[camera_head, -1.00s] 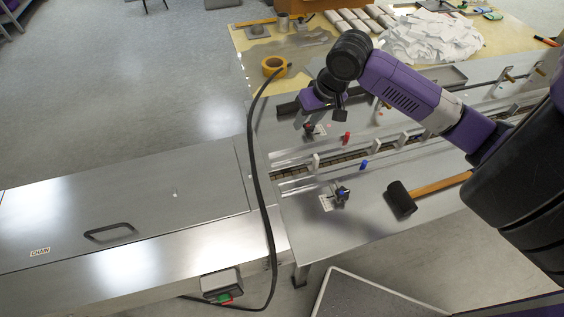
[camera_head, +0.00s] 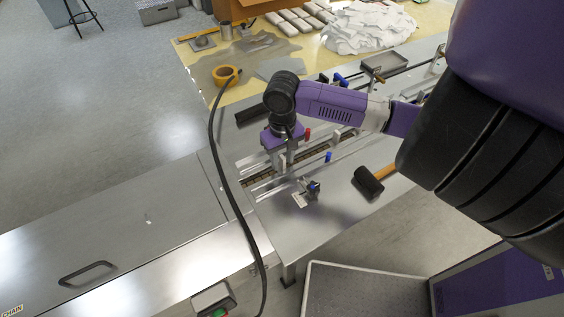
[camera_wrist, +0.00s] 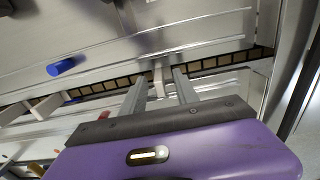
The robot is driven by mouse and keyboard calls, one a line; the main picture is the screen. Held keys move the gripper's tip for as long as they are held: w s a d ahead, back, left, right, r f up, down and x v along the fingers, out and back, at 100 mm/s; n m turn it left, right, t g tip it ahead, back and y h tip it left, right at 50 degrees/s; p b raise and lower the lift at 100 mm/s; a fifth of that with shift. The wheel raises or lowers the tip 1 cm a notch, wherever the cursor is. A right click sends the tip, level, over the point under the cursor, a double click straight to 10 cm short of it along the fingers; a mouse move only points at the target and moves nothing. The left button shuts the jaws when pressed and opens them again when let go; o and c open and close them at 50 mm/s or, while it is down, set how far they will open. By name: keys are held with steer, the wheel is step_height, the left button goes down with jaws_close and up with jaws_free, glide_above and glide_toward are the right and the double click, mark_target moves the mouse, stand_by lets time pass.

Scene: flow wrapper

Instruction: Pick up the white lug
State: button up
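The white lug (camera_wrist: 158,78) stands up from the chain slot in the wrist view, between the two fingers of my gripper (camera_wrist: 160,88). A gap shows on each side of it, so the gripper looks open. In the head view my gripper (camera_head: 287,150) points down over the slot, and the lug (camera_head: 282,161) shows small and partly hidden at its fingertips. A red peg (camera_head: 307,134) and a blue peg (camera_head: 328,157) stand near it. The blue peg also shows in the wrist view (camera_wrist: 61,67).
More white lugs (camera_wrist: 42,106) stand along the chain channel (camera_wrist: 220,62). A black-headed mallet (camera_head: 368,182) lies on the steel deck in front, and a small clamp (camera_head: 311,190) stands nearby. A black cable (camera_head: 222,165) crosses the machine. A tape roll (camera_head: 225,74) lies behind.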

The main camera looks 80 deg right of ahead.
mark_target(282, 157)
steer(key=shift+f, duration=0.4)
steer(key=shift+c, duration=0.3)
jaws_close()
step_height(282, 157, up, 20)
steer(key=shift+b, duration=0.3)
